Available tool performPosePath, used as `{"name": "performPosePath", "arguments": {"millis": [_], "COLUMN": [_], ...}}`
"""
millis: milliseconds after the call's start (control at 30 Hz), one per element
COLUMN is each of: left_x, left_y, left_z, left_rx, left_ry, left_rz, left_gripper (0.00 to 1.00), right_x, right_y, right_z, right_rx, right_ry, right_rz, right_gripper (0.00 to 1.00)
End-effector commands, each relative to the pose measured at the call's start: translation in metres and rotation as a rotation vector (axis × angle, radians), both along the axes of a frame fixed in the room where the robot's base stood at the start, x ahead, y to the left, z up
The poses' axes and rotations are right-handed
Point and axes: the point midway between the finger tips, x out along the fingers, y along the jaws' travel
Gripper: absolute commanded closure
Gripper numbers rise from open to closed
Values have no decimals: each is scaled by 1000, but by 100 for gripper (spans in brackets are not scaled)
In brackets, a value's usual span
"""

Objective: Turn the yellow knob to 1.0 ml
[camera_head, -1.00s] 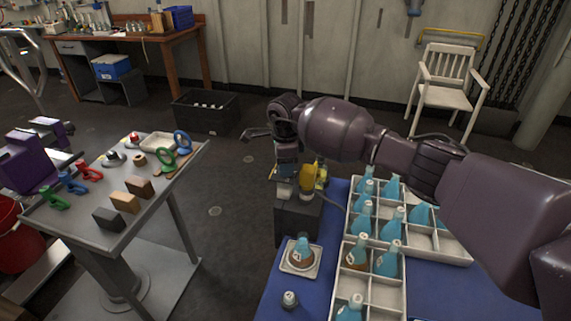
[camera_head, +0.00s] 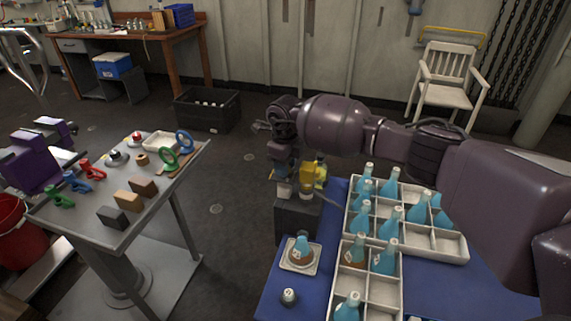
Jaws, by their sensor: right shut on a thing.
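The yellow knob (camera_head: 308,173) sits on a dispenser with a dark grey base (camera_head: 297,216), on the blue-topped table (camera_head: 265,300). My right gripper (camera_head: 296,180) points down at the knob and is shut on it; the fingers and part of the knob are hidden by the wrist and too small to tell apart. No scale reading can be made out. A flask with brown liquid (camera_head: 302,252) stands on a small white tray in front of the dispenser. My left gripper is not clearly in view; a purple arm part of mine shows at the left edge.
A white divided crate (camera_head: 392,268) with several blue flasks stands right of the dispenser. A small white-capped vial (camera_head: 289,297) stands near the front. A grey table (camera_head: 85,222) with blocks and coloured rings is at left. A black crate (camera_head: 207,110) sits on the floor.

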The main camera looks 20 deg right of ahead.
Motion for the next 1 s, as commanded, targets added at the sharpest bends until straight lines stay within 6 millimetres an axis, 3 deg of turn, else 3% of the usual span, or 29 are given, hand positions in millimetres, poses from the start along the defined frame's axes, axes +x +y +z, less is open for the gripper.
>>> {"name": "performPosePath", "arguments": {"millis": [467,500,633,1000], "left_x": [-5,-5,-5,-1], "left_y": [1,1,1,0], "left_z": [-2,-2,-2,0], "left_rx": [0,0,0,0], "left_ry": [10,10,10,2], "left_rz": [4,4,4,2], "left_gripper": [57,57,57,57], "right_x": [0,0,0,0], "right_y": [0,0,0,0], "right_z": [0,0,0,6], "right_rx": [-1,-1,0,-1], "right_ry": [0,0,0,-1], "right_rz": [-14,-14,-14,-14], "right_gripper": [90,60,41,41]}}
